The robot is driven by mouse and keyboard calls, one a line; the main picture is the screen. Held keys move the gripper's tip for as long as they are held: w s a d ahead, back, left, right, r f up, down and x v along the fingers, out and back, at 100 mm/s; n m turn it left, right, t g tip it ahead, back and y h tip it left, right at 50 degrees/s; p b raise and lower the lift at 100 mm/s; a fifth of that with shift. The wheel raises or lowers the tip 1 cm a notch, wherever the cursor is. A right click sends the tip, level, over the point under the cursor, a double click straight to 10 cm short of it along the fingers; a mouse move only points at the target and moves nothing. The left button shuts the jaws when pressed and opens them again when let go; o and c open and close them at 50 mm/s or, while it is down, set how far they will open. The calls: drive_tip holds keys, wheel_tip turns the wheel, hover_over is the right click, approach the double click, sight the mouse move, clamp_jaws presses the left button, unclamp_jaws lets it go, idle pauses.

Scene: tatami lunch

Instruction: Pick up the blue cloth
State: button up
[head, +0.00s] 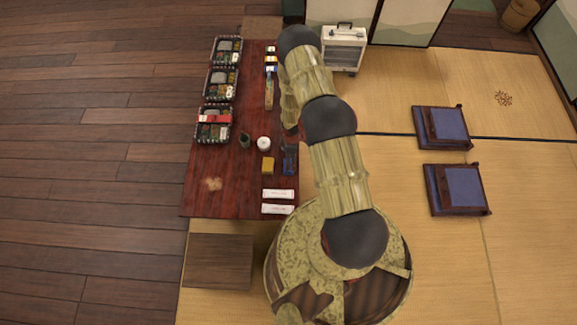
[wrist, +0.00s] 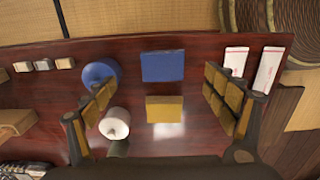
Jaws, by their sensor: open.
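The blue cloth (wrist: 163,66) is a flat folded rectangle on the dark red table, near its tatami-side edge. In the head view the cloth (head: 290,167) is dark and partly hidden by my arm and gripper. My gripper (wrist: 162,97) is open and empty above the table. Its two padded fingers stand wide apart, left and right of the blue cloth and a mustard cloth (wrist: 164,110). The blue cloth lies beyond the mustard one in the wrist view, with a narrow gap between them. No finger visibly touches the cloth.
A round blue object (wrist: 98,72) and a white round pot (wrist: 115,123) are by my left finger. Two white packets (wrist: 236,61) lie beyond the right finger. Lunch boxes (head: 222,82) line the table's far side. Two floor cushions (head: 459,189) lie right of my arm.

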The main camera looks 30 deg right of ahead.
drive_tip(key=f, duration=0.2)
drive_tip(key=f+b, duration=0.1)
drive_tip(key=shift+s+a+f, duration=0.15)
drive_tip(key=shift+s+f, duration=0.1)
drive_tip(key=shift+f, duration=0.15)
drive_tip(key=shift+w+a+f+b, duration=0.15)
drive_tip(key=shift+f+b, duration=0.25)
drive_tip(key=shift+f, duration=0.45)
drive_tip(key=shift+w+a+f+b, duration=0.1)
drive_tip(key=shift+f+b, duration=0.25)
drive_tip(key=shift+f, duration=0.45)
drive_tip(key=shift+w+a+f+b, duration=0.15)
drive_tip(key=shift+f+b, duration=0.25)
drive_tip(key=shift+f, duration=0.45)
drive_tip(key=shift+c, duration=1)
drive_tip(key=c, duration=1)
drive_tip(key=shift+r, duration=0.15)
